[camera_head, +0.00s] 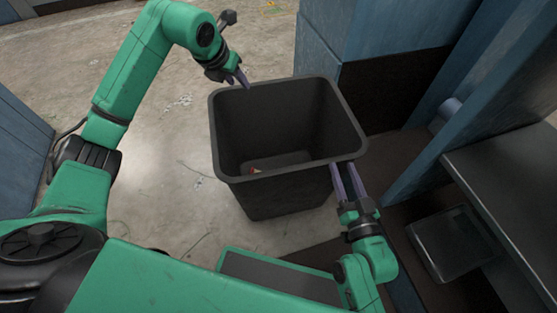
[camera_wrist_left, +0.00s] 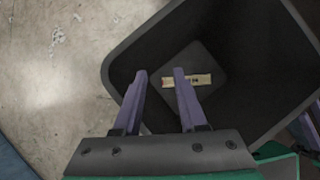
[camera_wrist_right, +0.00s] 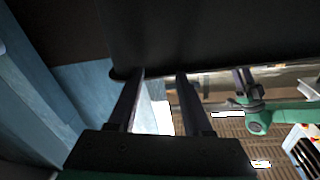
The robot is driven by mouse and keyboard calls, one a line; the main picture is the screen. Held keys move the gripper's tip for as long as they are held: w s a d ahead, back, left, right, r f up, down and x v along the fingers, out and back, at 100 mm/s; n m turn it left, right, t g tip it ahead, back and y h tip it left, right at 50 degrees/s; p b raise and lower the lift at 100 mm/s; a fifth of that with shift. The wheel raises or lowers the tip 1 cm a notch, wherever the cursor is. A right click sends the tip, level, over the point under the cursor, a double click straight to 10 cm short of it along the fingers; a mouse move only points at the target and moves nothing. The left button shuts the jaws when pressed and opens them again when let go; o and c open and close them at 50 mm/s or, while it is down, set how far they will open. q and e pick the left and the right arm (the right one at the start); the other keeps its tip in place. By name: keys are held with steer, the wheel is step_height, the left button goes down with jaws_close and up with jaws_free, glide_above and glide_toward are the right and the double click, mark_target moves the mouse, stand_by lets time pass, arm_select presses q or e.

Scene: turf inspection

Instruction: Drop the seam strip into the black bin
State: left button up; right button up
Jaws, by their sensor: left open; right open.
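The black bin (camera_head: 262,196) stands upright on the floor in the middle of the head view.
A blue-grey cabinet (camera_head: 335,35) stands right behind the bin. A dark workbench (camera_head: 510,170) and a clear tray (camera_head: 455,243) are at the right. Concrete floor (camera_head: 150,190) with scattered debris is open to the left of the bin.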

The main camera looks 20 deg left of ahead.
arm_select(q)
steer(key=shift+r, duration=0.1)
arm_select(e)
steer(key=shift+s+f, duration=0.1)
steer(key=shift+f, duration=0.05)
arm_select(q)
steer(key=p+v, duration=0.5)
steer(key=v, duration=0.9)
steer(key=shift+r, duration=0.25)
arm_select(e)
steer(key=s+f+g, duration=0.5)
steer(key=s+f, duration=0.2)
steer(key=s, duration=0.1)
steer(key=shift+s+a, duration=0.3)
steer(key=shift+s, duration=0.05)
arm_select(q)
steer(key=shift+s, duration=0.1)
